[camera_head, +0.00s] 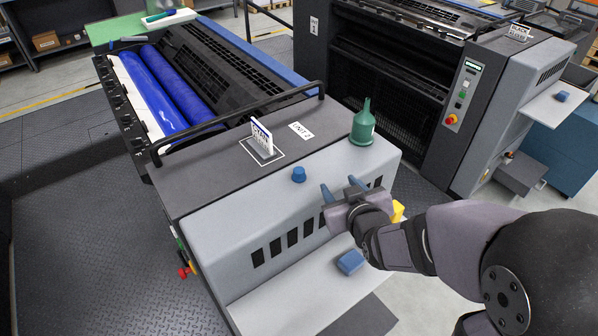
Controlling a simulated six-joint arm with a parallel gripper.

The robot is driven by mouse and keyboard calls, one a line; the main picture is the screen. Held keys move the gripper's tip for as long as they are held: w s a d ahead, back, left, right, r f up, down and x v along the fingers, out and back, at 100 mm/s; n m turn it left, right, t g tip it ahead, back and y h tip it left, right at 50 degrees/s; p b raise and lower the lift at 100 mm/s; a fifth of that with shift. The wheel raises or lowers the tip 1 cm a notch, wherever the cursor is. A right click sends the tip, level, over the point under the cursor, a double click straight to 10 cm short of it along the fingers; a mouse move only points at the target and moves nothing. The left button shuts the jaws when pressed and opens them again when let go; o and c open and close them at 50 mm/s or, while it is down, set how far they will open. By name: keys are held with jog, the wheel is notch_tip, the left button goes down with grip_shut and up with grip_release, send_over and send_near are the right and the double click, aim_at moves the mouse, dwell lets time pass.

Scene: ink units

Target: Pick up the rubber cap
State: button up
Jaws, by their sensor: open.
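A small blue cap (299,174), which looks like the rubber cap, stands on the grey top of the near machine, close to its front edge. My gripper (341,188) is open, with its two blue fingers apart and nothing seen between them. It is to the right of the cap and a little lower in the picture, apart from it. The exact height of my fingers over the machine is hard to tell. My arm comes in from the lower right.
A small cyan-labelled card (262,138) stands behind the cap. A black handrail (235,122) runs along the back. A blue block (350,262) lies on the lower shelf (285,296).

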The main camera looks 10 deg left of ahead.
jog(key=m+t+y+b, duration=0.1)
jog(key=t+y+b, duration=0.1)
send_near(300, 174)
jog(key=w, duration=0.1)
jog(key=w+f, duration=0.1)
jog(key=w+a, duration=0.1)
jog(key=shift+w+f, duration=0.35)
jog(key=shift+f, duration=0.05)
jog(key=shift+s+a+r+t, duration=0.15)
jog(key=shift+a+r+t, duration=0.05)
jog(key=shift+a+t, duration=0.25)
jog(key=shift+w+a+f+m+b, duration=0.1)
jog(key=shift+w+a+m+b, duration=0.1)
jog(key=shift+w, duration=0.3)
jog(key=shift+w+a+f+m+b, duration=0.1)
jog(key=shift+w+a+b, duration=0.1)
jog(key=shift+w, duration=0.3)
jog(key=shift+w+a+p, duration=0.15)
jog(key=shift+w+p, duration=0.35)
jog(key=shift+w, duration=0.1)
jog(key=shift+p+x, duration=0.7)
jog(key=shift+x, duration=1.3)
jog(key=shift+f, duration=0.1)
jog(key=c, duration=1.1)
